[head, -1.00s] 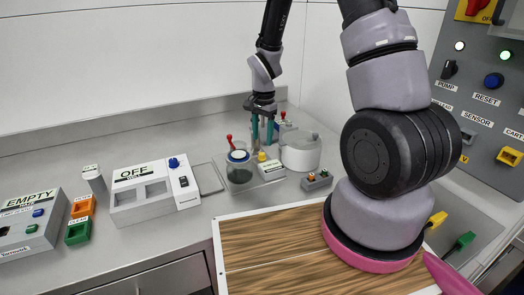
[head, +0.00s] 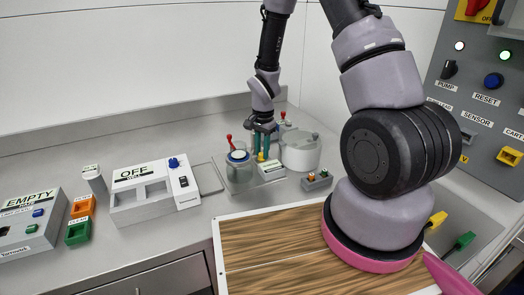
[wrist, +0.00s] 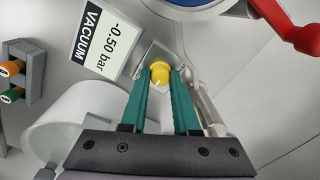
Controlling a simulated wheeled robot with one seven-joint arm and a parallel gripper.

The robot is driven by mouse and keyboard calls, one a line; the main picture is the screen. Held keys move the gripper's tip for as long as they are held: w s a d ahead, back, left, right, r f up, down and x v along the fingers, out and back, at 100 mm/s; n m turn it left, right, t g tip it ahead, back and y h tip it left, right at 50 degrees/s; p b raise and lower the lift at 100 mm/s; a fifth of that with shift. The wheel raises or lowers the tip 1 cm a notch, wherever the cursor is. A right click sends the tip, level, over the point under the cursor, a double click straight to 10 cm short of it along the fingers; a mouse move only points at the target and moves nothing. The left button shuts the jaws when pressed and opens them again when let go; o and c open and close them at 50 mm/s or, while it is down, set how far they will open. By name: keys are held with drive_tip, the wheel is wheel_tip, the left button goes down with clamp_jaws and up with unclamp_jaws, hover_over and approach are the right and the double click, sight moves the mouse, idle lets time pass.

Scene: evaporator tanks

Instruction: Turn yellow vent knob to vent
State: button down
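The yellow vent knob (wrist: 160,73) shows in the wrist view on a small pale block, with a light pointer mark on its face. The sign (wrist: 103,38) beside it reads "VACUUM -0.50 bar". In the head view the knob (head: 261,157) is small and partly covered by the fingers. My gripper (wrist: 162,72) has its two teal fingers on either side of the knob, with the tips level with it. The fingers stand apart; whether they touch the knob is hard to tell. In the head view my gripper (head: 263,155) points down.
A glass vessel with a blue rim (head: 239,168) and a red handle (wrist: 292,25) stands close beside the knob. A white round tank (head: 300,152) is on the other side.

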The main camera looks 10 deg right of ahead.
drive_tip(key=shift+n, duration=0.4)
drive_tip(key=n, duration=0.3)
drive_tip(key=shift+n, duration=0.4)
drive_tip(key=n, duration=0.9)
drive_tip(key=shift+g, duration=0.3)
drive_tip(key=n, duration=0.4)
drive_tip(key=shift+w+n, duration=0.1)
drive_tip(key=shift+n, duration=0.2)
drive_tip(key=c, duration=0.7)
unclamp_jaws()
drive_tip(key=shift+o, duration=0.2)
